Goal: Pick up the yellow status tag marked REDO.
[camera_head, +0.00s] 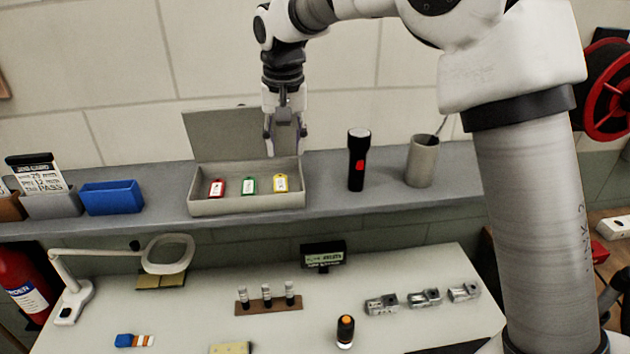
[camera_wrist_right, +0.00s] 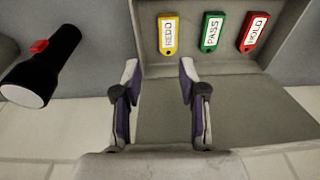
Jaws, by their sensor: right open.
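The yellow REDO tag (camera_head: 281,183) lies at the right end of a row of tags in the open grey box (camera_head: 215,206) on the shelf. It also shows in the right wrist view (camera_wrist_right: 169,35), where its REDO label is readable. A green PASS tag (camera_wrist_right: 212,32) and a red HOLD tag (camera_wrist_right: 253,32) lie beside it. My right gripper (camera_head: 285,150) is open and empty above the box, fingers pointing down. In the right wrist view the gripper (camera_wrist_right: 157,80) has its fingertips apart, just short of the yellow tag in the picture. My left gripper is not in view.
A black flashlight (camera_head: 357,160) and a grey cup (camera_head: 422,162) stand right of the box. The box's raised lid (camera_head: 225,135) is behind my gripper. A blue bin (camera_head: 112,197) sits to the left. The lower bench (camera_head: 215,300) holds a lamp, vials and metal parts.

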